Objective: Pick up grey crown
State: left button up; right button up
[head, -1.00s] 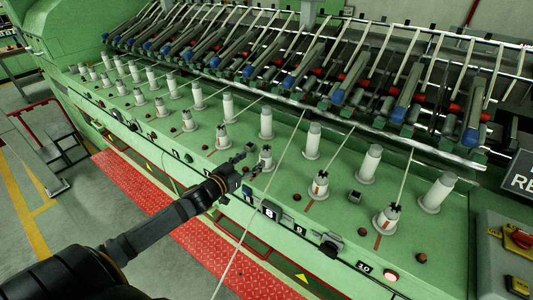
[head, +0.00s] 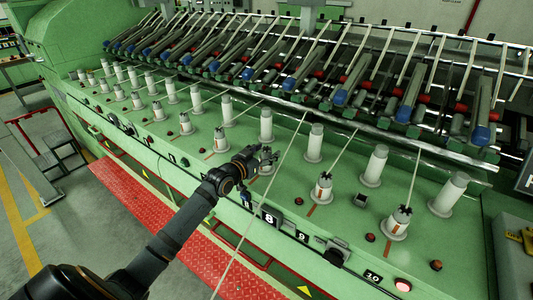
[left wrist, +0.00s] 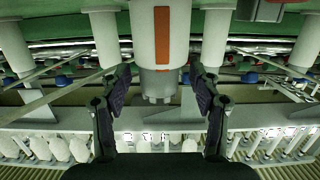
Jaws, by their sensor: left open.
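My left gripper (head: 262,159) is at the front-row spindle above the "8" plate and covers most of it in the head view. In the left wrist view my left gripper (left wrist: 160,78) is open, one dark finger on each side of the grey crown (left wrist: 158,88). The crown is the notched grey tip of a white spindle (left wrist: 176,35) with an orange stripe, which hangs down from the top of this view. Gaps show between the crown and both fingers; nothing is gripped. In the head view the crown is mostly hidden behind the fingers. My right gripper is not in view.
Similar capped spindles (head: 323,190) stand in the front row, with plain white bobbins (head: 374,165) behind. A taut pale rope (head: 293,142) passes close to the right of my left gripper. Blue-ended rollers (head: 340,97) line the back. Knobs dot the green deck (head: 340,222).

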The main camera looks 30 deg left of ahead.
pick_arm(q)
jog(key=shift+w+d, duration=0.1)
jog(key=shift+w, duration=0.2)
jog(key=shift+s, duration=0.15)
jog(key=shift+c, duration=0.9)
jog(key=c, duration=0.9)
